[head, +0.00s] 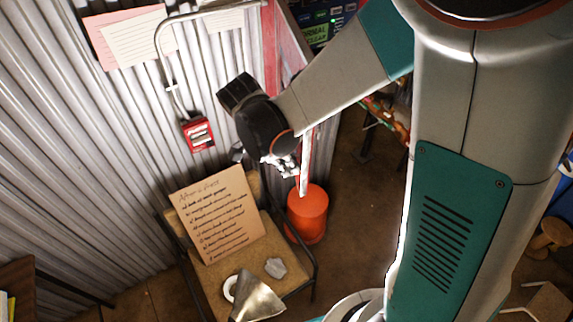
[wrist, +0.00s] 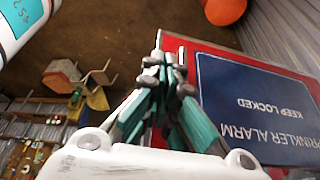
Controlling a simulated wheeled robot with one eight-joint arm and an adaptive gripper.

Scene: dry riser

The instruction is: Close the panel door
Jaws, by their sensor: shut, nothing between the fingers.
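The red panel door (wrist: 205,60) fills the right of the wrist view, with a blue sign (wrist: 262,105) reading "SPRINKLER ALARM" and "KEEP LOCKED" upside down. In the head view a narrow red and pale strip (head: 305,165), apparently this door almost edge-on, stands beside my gripper, so the door looks open. My gripper (head: 282,163) is shut and empty. In the wrist view its fingers (wrist: 168,72) overlap the door's left edge; I cannot tell whether they touch it. My arm hides much of the panel area behind it in the head view.
A chair (head: 215,300) below my gripper bears a handwritten card (head: 216,215) and small objects. An orange-red bucket (head: 308,212) stands on the floor beside it. A red box (head: 198,133) and pipe are on the corrugated wall (head: 90,140) at left.

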